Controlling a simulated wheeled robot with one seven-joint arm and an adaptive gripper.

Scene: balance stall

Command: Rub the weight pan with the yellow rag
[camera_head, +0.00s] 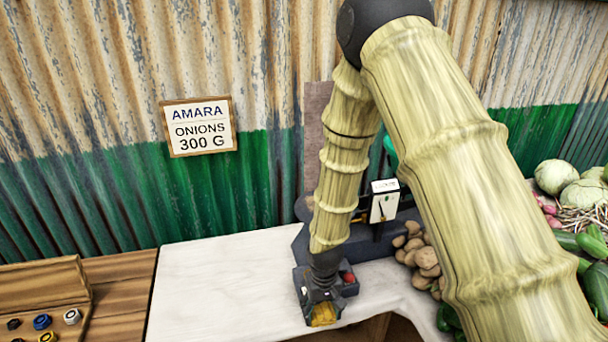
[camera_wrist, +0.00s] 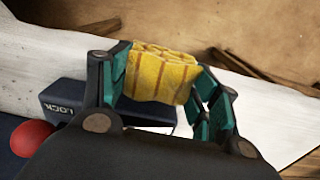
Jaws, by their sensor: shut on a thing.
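My gripper (camera_head: 322,297) is low at the front edge of the white counter, below the balance. It is shut on the yellow rag (camera_head: 323,315), which also shows folded and striped between the teal finger pads in the wrist view (camera_wrist: 160,74). The dark balance (camera_head: 372,246) stands on the counter behind my gripper, with a white dial face (camera_head: 384,207). My arm covers much of the balance. I cannot make out the weight pan for certain. In the wrist view a dark blue block marked LOCK (camera_wrist: 62,106) and a red knob (camera_wrist: 32,138) are close to my gripper.
The white counter (camera_head: 215,285) is bare left of my gripper. A wooden box of weights (camera_head: 45,290) is at far left. Potatoes (camera_head: 425,258) lie right of the balance; cabbages (camera_head: 555,176) and other vegetables are farther right. A sign on the wall (camera_head: 199,127) reads AMARA ONIONS 300 G.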

